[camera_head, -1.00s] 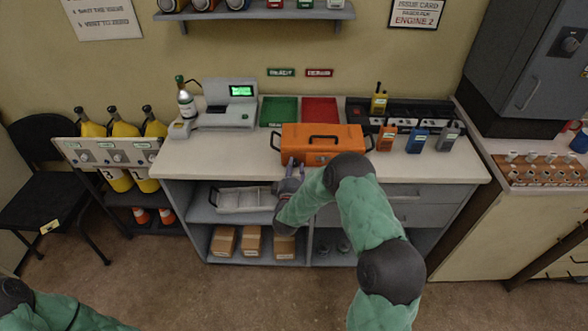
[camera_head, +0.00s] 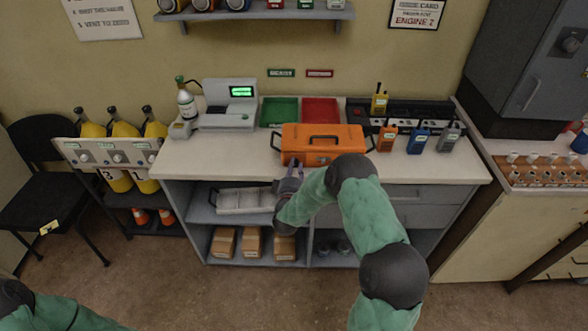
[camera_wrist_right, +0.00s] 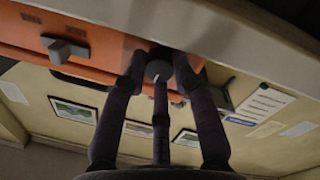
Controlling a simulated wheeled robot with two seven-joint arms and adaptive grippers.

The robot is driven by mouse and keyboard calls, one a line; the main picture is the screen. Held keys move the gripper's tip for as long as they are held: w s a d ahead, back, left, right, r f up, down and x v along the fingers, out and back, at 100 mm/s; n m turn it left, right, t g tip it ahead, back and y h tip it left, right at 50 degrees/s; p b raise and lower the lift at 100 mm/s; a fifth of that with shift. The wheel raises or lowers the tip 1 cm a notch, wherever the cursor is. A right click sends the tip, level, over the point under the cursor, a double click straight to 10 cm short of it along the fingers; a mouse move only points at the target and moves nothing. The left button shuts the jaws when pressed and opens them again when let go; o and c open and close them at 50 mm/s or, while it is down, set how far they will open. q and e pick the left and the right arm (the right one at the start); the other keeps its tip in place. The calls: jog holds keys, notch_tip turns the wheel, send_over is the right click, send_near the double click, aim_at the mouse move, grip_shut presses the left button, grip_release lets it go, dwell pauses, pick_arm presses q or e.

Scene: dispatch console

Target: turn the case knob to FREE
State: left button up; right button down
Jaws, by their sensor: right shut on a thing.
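My right gripper (camera_head: 293,168) is at the left part of the case's front face. In the right wrist view, the case front (camera_wrist_right: 100,40) is seen from close up and below. There my right gripper (camera_wrist_right: 158,72) is shut on a dark round knob (camera_wrist_right: 158,69), which bears a small light mark. A second grey knob or latch (camera_wrist_right: 66,48) sits on the case front, apart from the fingers. No FREE marking can be read. My left gripper is out of view.
Behind the case are a green tray (camera_head: 278,111), a red tray (camera_head: 320,110) and a charger rack (camera_head: 356,112) with radios. A scale-like machine (camera_head: 228,117) stands left. Bare worktop (camera_head: 225,155) lies left of the case; shelves with boxes are below.

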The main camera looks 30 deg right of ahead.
jog(key=m, duration=0.1)
jog(key=m+b, duration=0.2)
jog(key=m, duration=0.1)
jog(key=shift+s+f+g, duration=0.15)
jog(key=shift+f+g, duration=0.15)
jog(key=m+b, duration=0.2)
jog(key=m, duration=0.2)
jog(key=shift+y, duration=0.4)
jog(key=m+b, duration=0.2)
jog(key=m, duration=0.1)
jog(key=shift+f+m+y+b, duration=0.1)
jog(key=shift+m+y+b, duration=0.2)
jog(key=shift+m+b, duration=0.1)
jog(key=shift+a+m+y+b, duration=0.1)
jog(key=shift+m+y+b, duration=0.2)
jog(key=shift+m+b, duration=1.45)
jog(key=shift+m, duration=0.25)
jog(key=c, duration=1.3)
grip_release()
jog(key=shift+o, duration=0.2)
